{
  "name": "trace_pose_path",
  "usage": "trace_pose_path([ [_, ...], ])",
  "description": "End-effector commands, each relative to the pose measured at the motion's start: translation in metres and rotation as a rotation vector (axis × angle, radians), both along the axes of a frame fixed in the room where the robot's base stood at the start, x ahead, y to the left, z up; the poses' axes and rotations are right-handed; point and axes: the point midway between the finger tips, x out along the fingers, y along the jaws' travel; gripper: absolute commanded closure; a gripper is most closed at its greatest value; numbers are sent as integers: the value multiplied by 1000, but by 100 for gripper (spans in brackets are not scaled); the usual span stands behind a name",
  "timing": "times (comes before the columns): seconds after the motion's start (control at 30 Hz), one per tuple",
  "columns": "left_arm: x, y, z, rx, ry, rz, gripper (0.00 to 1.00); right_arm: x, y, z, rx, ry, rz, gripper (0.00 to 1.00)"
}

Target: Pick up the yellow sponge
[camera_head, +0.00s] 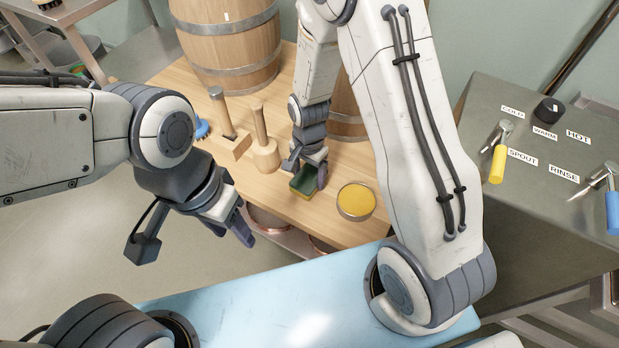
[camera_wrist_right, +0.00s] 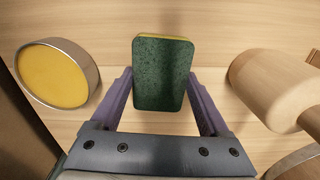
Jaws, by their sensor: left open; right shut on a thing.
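The yellow sponge (camera_head: 303,182) has a dark green scouring side and a thin yellow edge. In the right wrist view the sponge (camera_wrist_right: 162,75) stands between the two purple fingers with its green face toward the camera. My right gripper (camera_head: 307,173) is shut on it, low over the wooden table; I cannot tell if the sponge touches the wood. My left gripper (camera_head: 232,212) is open and empty, in front of the table's left edge.
A round tin of yellow stuff (camera_head: 356,201) sits right of the sponge. A wooden mallet-like tool (camera_head: 263,140) and a wooden-block brush (camera_head: 228,130) stand to its left. Barrels (camera_head: 228,45) stand behind. A steel counter with taps (camera_head: 540,140) is at right.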

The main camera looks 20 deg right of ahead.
Motion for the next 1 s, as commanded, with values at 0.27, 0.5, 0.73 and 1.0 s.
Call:
trace_pose_path([
  [0.27,0,0,2,0,0,0,50,0,0,8,1,-1,0,72],
  [0.5,0,0,12,0,0,0,50,1,0,43,1,-4,0,72],
  [0.73,0,0,19,0,0,0,50,-46,-21,74,0,-1,-3,72],
  [1.0,0,0,1,0,0,0,50,-89,-42,94,1,-10,-1,72],
])
